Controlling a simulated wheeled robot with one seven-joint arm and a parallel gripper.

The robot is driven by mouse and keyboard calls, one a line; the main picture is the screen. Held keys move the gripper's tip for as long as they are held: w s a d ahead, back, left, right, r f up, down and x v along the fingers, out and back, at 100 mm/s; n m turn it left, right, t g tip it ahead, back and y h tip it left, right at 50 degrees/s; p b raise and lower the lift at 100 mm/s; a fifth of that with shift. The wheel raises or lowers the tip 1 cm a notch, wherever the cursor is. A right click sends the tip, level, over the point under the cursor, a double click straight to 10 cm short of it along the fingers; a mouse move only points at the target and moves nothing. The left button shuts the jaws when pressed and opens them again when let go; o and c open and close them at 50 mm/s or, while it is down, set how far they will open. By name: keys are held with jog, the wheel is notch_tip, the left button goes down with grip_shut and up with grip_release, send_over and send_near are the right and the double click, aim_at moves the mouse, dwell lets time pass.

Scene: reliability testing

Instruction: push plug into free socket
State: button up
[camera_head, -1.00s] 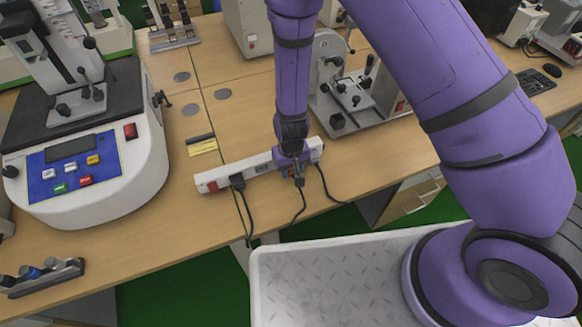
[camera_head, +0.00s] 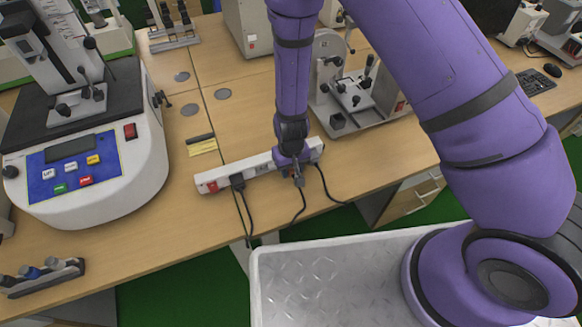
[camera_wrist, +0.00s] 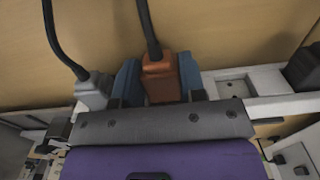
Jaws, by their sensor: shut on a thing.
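A long white power strip (camera_head: 224,179) with a red switch lies on the wooden desk near its front edge. My gripper (camera_wrist: 160,80) is shut on an orange-brown plug (camera_wrist: 160,70) with a dark cord, its blue fingers on either side. In the head view my gripper (camera_head: 298,178) is at the strip's right half. Whether the plug's pins are in a socket is hidden. A grey plug (camera_wrist: 93,92) is beside the left finger, and a bare socket (camera_wrist: 234,89) shows right of the fingers. A black plug (camera_head: 237,181) sits in the strip near the switch.
Cords hang over the desk's front edge. A large white instrument (camera_head: 95,150) with a blue panel stands at left, and a grey metal fixture (camera_head: 345,100) stands behind my gripper. A yellow pad (camera_head: 203,147) lies behind the strip.

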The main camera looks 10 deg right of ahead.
jog(key=shift+w+a, duration=0.1)
jog(key=shift+w, duration=0.3)
jog(key=o, duration=1)
jog(key=shift+o, duration=0.2)
notch_tip(320, 180, up, 11)
jog(key=shift+f, duration=0.1)
dwell(0.5)
